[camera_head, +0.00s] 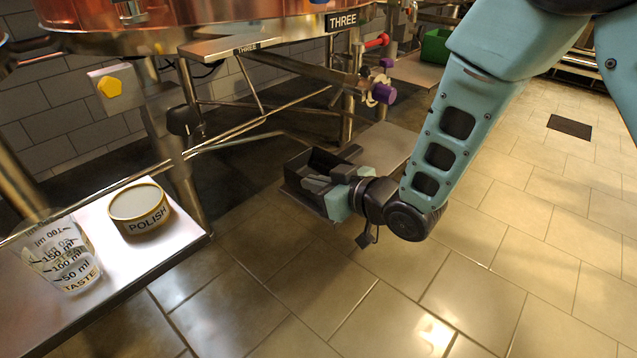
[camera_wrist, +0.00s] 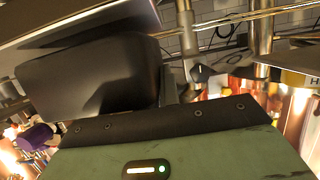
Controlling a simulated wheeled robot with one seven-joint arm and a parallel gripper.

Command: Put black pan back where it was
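The black pan (camera_head: 297,168) is a dark open rectangular tray in the middle of the head view, at the left end of a low grey platform. My gripper (camera_head: 322,182) reaches it from the right, its grey fingers over the pan's near side and overlapping it. Whether the fingers close on the pan's wall is hidden. In the wrist view, a large dark block (camera_wrist: 92,75) fills the left above my green gripper housing; I cannot tell whether it is a finger or the pan. What supports the pan's underside is not clear.
The low grey platform (camera_head: 392,146) lies behind and right of the pan. A metal table (camera_head: 185,240) at left holds a POLISH tin (camera_head: 139,207) and a clear measuring cup (camera_head: 62,258). Steel legs and pipes stand behind. A green bin (camera_head: 436,46) is farther back. Tiled floor at right is open.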

